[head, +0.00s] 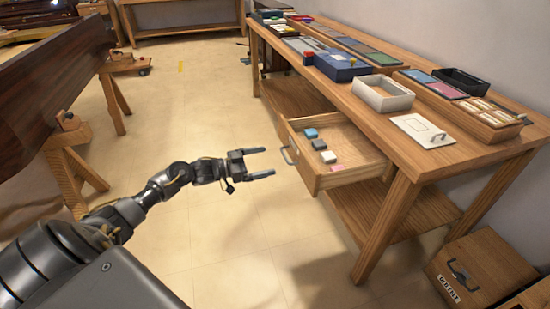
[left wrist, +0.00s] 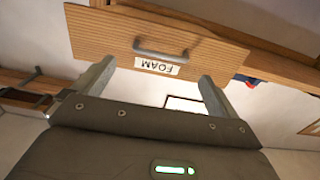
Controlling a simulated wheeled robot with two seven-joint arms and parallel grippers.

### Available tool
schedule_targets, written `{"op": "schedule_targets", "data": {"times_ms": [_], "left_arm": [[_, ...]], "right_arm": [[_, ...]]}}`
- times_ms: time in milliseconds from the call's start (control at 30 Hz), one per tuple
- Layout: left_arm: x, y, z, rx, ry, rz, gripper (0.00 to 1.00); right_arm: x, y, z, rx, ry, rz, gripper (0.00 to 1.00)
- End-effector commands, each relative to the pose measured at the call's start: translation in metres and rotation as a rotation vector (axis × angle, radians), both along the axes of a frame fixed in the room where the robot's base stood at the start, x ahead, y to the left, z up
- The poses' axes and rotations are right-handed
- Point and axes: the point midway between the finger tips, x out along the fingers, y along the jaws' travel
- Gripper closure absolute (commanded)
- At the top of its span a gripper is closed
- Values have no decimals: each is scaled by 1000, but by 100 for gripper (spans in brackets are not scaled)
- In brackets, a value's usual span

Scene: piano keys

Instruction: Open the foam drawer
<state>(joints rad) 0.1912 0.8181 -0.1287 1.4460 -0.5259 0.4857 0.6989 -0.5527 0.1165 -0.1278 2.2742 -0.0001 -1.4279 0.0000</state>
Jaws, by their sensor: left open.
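The foam drawer (head: 334,150) is pulled out from under the wooden workbench, with several small foam blocks inside, blue, grey, white and pink. Its metal handle (head: 288,153) is on the front panel. In the left wrist view, the drawer front (left wrist: 110,38) shows the handle (left wrist: 160,52) and a label reading FOAM (left wrist: 156,67), upside down. My left gripper (head: 269,162) is open and empty, just to the left of the handle and apart from it. In the left wrist view, my fingers (left wrist: 152,82) point at the drawer front on either side of the handle. My right gripper is not in view.
The workbench top (head: 345,97) holds a white open box (head: 382,93), a blue case (head: 341,66), trays and a white plate (head: 422,130). A wooden box (head: 480,268) stands on the floor at the lower right. A dark panel on trestles (head: 50,75) is at the left. The floor between is clear.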

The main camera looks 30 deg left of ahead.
Motion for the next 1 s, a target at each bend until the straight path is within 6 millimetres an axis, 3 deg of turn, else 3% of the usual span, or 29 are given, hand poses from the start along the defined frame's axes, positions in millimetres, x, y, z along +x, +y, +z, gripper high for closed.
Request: {"op": "schedule_targets", "data": {"times_ms": [100,300,1000], "left_arm": [[-17,13,0,2,2,0,2],[-31,25,0,0,0,-1,2],[-31,30,-4,39,-4,17,2]], "right_arm": [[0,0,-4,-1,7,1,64],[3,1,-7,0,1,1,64],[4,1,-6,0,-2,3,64]]}}
